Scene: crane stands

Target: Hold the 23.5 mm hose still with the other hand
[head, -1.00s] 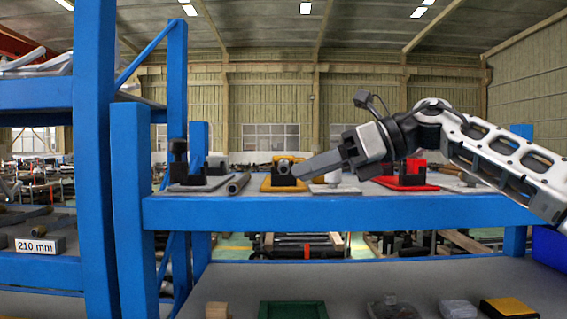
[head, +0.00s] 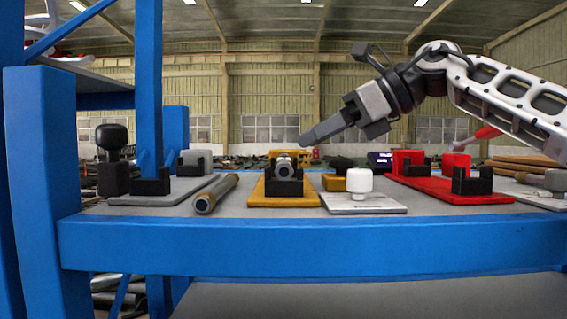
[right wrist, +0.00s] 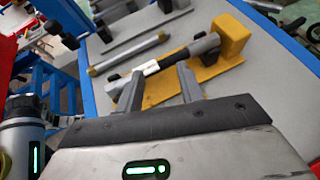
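A grey hose (head: 284,164) lies in the black cradle of the yellow stand (head: 257,192), seen end-on in the head view. In the right wrist view the hose (right wrist: 176,57) lies along the yellow stand (right wrist: 222,64) and carries a small white label, too small to read. A second hose (head: 216,193) with brass-coloured ends lies loose to the left of the stand; it also shows in the right wrist view (right wrist: 130,53). I cannot tell which is 23.5 mm. My right gripper (head: 306,140) is above the yellow stand, its fingers (right wrist: 160,84) apart and empty. My left gripper is out of view.
A grey stand (head: 150,199) with black cradles is at the left, close to a blue post (head: 149,90). A white knob on a white plate (head: 385,205) and a red stand (head: 435,189) are at the right. The blue shelf edge (head: 310,245) runs across the front.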

